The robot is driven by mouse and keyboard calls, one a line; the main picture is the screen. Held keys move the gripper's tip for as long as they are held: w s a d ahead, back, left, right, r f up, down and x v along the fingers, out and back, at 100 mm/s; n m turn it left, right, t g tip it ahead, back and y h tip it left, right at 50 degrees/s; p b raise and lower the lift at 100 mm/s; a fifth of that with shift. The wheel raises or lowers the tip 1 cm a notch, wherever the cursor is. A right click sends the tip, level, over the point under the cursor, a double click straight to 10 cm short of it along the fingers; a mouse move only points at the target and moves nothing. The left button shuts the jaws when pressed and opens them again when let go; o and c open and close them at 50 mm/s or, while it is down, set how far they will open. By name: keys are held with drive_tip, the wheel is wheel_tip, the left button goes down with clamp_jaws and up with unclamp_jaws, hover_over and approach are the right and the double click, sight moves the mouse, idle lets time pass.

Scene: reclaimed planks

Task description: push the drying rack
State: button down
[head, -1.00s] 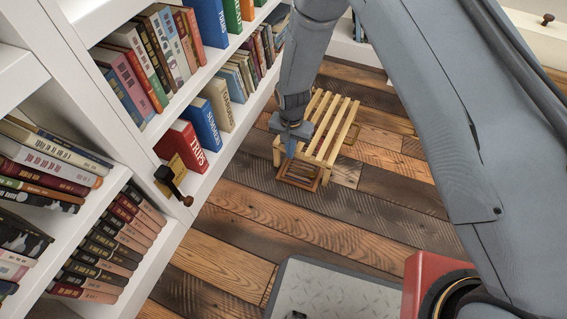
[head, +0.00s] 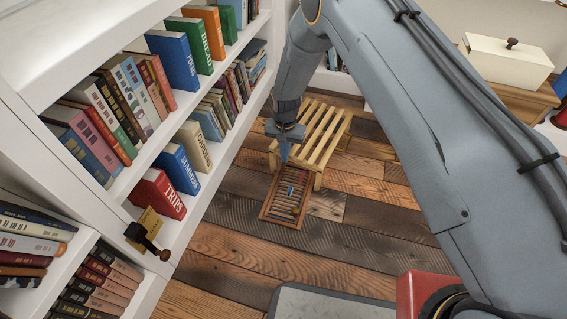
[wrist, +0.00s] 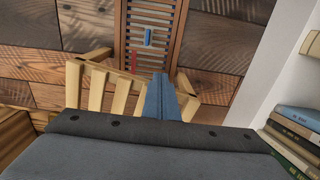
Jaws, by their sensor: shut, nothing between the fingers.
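The drying rack (head: 325,135) is a low, light-wood slatted stand, upright on the plank floor beside the bookcase. It also shows in the wrist view (wrist: 97,88), partly hidden by my gripper. My gripper (head: 284,155) is shut and empty, pointing down at the rack's near left side. In the wrist view its blue-grey fingers (wrist: 160,82) overlap the rack's edge; I cannot tell whether they touch it. A brown slatted wooden grille (head: 272,208) lies on the floor, partly under the rack.
A small blue item (wrist: 148,37) lies on the grille, with a red one (wrist: 133,62) near it. The white bookcase (head: 150,215) full of books stands close on the left, with a dark-knobbed piece jutting out. A white box (head: 507,60) sits back right.

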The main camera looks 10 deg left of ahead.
drive_tip(key=w+b, duration=0.2)
drive_tip(key=w, duration=0.2)
drive_tip(key=w+b, duration=0.2)
drive_tip(key=w, duration=0.2)
drive_tip(key=w+b, duration=0.1)
drive_tip(key=w, duration=0.3)
drive_tip(key=shift+d+f+b, duration=0.15)
drive_tip(key=shift+d+b, duration=0.25)
drive_tip(key=shift+w, duration=0.5)
drive_tip(key=shift+r, duration=0.2)
drive_tip(key=shift+s+d, duration=0.1)
drive_tip(key=shift+s, duration=0.05)
